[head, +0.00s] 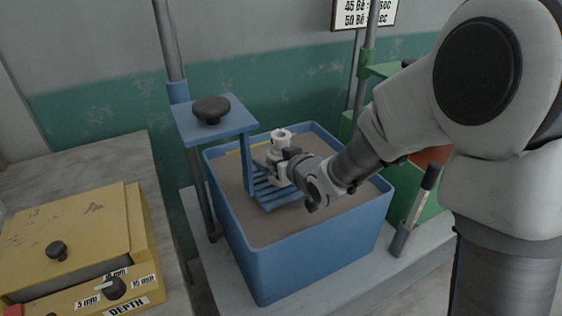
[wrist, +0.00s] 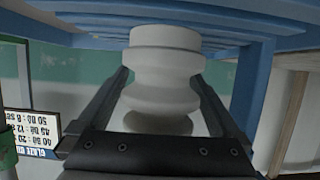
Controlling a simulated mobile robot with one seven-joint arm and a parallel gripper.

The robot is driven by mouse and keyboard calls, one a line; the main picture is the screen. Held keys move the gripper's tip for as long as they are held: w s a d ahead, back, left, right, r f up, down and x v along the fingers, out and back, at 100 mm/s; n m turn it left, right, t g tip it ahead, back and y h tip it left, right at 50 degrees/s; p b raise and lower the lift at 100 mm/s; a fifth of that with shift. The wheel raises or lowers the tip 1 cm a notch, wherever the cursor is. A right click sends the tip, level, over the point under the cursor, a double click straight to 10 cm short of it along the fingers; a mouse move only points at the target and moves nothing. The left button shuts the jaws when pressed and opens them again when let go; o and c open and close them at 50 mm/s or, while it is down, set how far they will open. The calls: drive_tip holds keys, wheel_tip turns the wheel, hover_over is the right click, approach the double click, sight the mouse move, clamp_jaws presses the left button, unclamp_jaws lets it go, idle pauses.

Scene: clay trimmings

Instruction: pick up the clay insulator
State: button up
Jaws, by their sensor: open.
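The clay insulator (head: 281,135) is a pale, ribbed piece standing upright on a blue slatted rack (head: 268,197) over a blue tub (head: 300,262). In the wrist view, which is upside down, the insulator (wrist: 165,62) is large and central, with the rack slats (wrist: 200,12) above it in the picture. My gripper (head: 276,163) reaches in from the right. In the wrist view my gripper (wrist: 160,82) is open, with one finger on each side of the insulator's ribbed body. I cannot tell whether either finger touches it. The gripper partly hides the insulator in the head view.
The rack hangs from a blue bracket (head: 215,120) with a dark knob, beside a metal post. Grey-brown liquid (head: 255,232) fills the tub around the rack. A yellow box with dials (head: 75,235) stands on the left bench. A green stand (head: 415,205) is behind my arm.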

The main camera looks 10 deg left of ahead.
drive_tip(key=shift+c, duration=0.3)
clamp_jaws()
drive_tip(key=shift+r, duration=0.1)
drive_tip(key=shift+w+r, duration=0.1)
